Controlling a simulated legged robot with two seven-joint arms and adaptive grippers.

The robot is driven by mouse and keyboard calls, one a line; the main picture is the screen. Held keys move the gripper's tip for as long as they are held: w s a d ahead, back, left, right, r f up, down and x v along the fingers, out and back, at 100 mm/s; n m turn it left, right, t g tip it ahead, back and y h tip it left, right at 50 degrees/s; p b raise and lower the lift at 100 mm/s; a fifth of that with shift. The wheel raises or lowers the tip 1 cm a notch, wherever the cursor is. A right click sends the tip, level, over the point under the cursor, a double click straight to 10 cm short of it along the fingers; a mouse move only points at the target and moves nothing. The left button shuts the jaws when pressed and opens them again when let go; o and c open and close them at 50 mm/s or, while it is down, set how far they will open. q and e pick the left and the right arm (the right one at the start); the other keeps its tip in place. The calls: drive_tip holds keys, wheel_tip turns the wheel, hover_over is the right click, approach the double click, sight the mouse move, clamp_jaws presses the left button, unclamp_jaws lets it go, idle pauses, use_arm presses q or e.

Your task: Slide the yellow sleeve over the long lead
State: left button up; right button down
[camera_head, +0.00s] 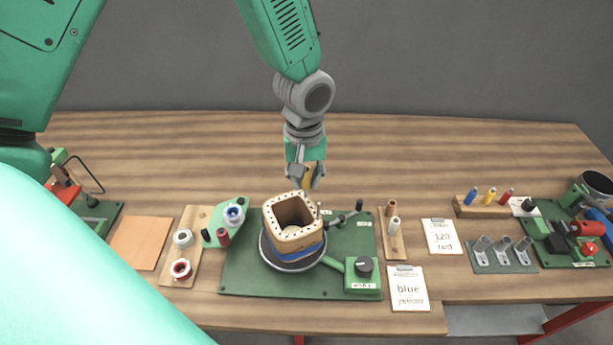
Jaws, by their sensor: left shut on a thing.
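My left gripper (305,180) points down just behind the coil. It is shut on a small yellow-orange piece, which looks like the yellow sleeve (308,173); the fingers partly hide it. The coil (293,240), a square wooden former with a blue band, sits on a round turntable on the green plate. A thin upright lead (318,210) shows at the coil's back right edge, below and close to the gripper. I cannot tell whether the sleeve touches it. My right gripper is not in view.
A wooden rack (466,208) at the right holds blue, yellow and red pegs. A winding crank (345,217) stands right of the coil. A spool board (192,215) lies left. Cards (409,290) lie right of the green plate (240,275). The table's back is clear.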

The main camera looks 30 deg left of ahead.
use_arm(q)
drive_tip(key=shift+f, duration=0.65)
drive_tip(key=shift+f+b, duration=0.35)
drive_tip(key=shift+f, duration=0.1)
idle(0.3)
drive_tip(key=o, duration=1.2)
drive_tip(key=shift+r, duration=0.1)
